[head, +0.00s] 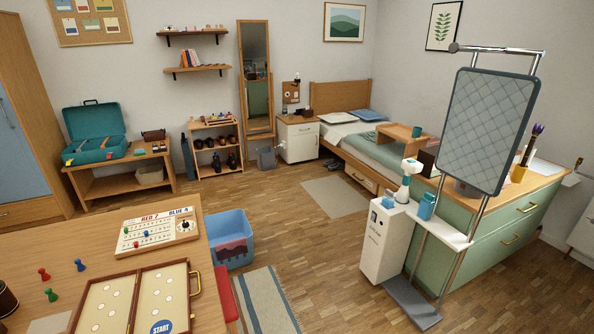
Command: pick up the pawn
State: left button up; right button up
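Three small pawns stand on the wooden table at the lower left of the head view: a red pawn (43,274), a blue pawn (80,265) and a green pawn (51,295). They stand apart from each other, left of an open wooden game board (114,305) with a metal handle. The frame does not show which of them the task means. Neither of my grippers is in view.
A white score board (157,232) with small coloured pegs lies behind the game board on the table (60,240). A dark cup (6,300) is cut off at the left edge. A blue bin (231,240) stands on the floor beside the table. Floor is open in the middle.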

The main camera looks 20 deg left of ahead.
aim_at(46, 277)
jog(key=i+u, duration=0.15)
jog(key=u, duration=0.25)
jog(key=i+u, duration=0.1)
jog(key=u, duration=0.35)
jog(key=i+l+u, duration=0.1)
jog(key=u, duration=0.3)
jog(key=i+l+u, duration=0.15)
jog(key=u, duration=0.3)
jog(key=i+l+u, duration=0.1)
jog(key=u, duration=0.3)
